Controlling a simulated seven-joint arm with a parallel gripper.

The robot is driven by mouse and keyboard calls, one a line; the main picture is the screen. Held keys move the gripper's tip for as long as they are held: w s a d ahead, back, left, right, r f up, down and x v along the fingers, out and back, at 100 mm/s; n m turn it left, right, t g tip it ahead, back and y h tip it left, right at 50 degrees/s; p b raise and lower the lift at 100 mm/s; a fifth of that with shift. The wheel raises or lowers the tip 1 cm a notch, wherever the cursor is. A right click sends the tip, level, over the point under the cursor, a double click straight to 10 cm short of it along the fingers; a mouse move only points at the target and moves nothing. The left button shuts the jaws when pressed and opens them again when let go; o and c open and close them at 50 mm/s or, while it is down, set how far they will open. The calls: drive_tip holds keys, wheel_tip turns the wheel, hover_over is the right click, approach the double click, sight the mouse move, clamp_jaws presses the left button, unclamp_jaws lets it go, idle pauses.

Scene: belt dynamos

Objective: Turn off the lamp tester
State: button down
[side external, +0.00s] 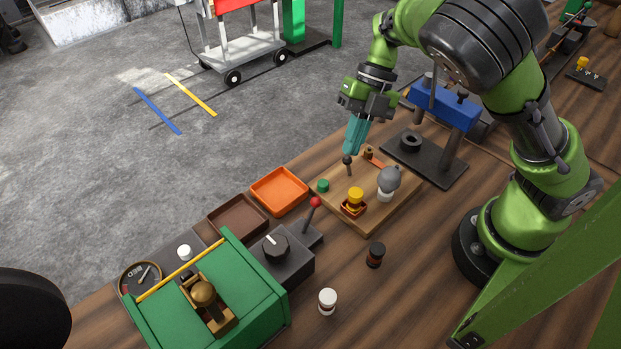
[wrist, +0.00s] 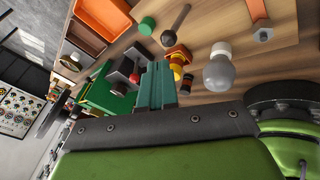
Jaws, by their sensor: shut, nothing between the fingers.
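A wooden board (side external: 375,212) carries a grey round bulb (side external: 389,179) on a white base, a yellow-topped part on a red-orange square base (side external: 353,203), a green cap (side external: 323,186) and a small lever with a dark ball end (side external: 348,161). The bulb looks grey and unlit. My gripper (side external: 351,151), with teal fingers, is shut and empty. It points down over the far side of the board, close to the lever's ball; I cannot tell whether they touch. In the wrist view the fingers (wrist: 157,78) show below the lever (wrist: 177,22) and left of the bulb (wrist: 218,72).
A dark box with a dial (side external: 275,247) and a red-knobbed lever (side external: 315,202) stand left of the board. An orange tray (side external: 279,191), a brown tray (side external: 237,218) and a green machine (side external: 210,300) lie farther left. A blue press (side external: 443,105) stands behind right. Two small bottles stand in front.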

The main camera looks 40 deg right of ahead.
drive_tip(key=shift+a+r, duration=0.1)
drive_tip(key=shift+r, duration=0.3)
wheel_tip(320, 180, up, 9)
drive_tip(key=w+a, duration=0.1)
drive_tip(key=shift+a, duration=0.4)
